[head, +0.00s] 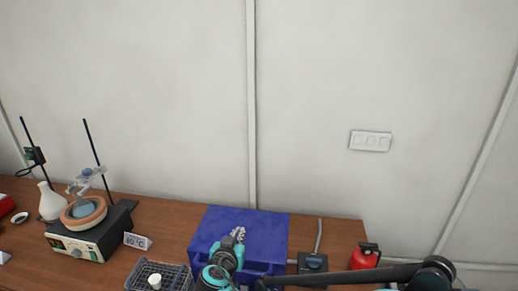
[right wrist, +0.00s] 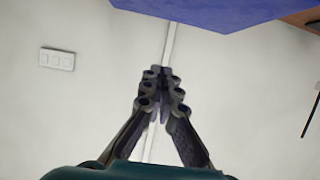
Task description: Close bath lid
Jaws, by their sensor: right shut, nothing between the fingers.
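The blue bath (head: 268,232) sits on the brown table at the middle bottom of the head view. Its broad blue lid face shows, with a darker front edge below; I cannot tell whether the lid is fully down. My right gripper (head: 239,234) is over the blue face, its fingers together and empty, pointing toward the wall. The right wrist view shows the closed fingers (right wrist: 161,78) against the white wall, with a blue surface (right wrist: 215,10) along the top edge, apart from the fingertips. My arm hides part of the bath's front. My left gripper is not in view.
A wire rack (head: 178,273) with a white cup stands just left of the bath. Further left are a heating device (head: 88,240) with stands and a temperature sign (head: 137,241). A dark box with a cable (head: 312,262) and a red container (head: 365,257) stand at right.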

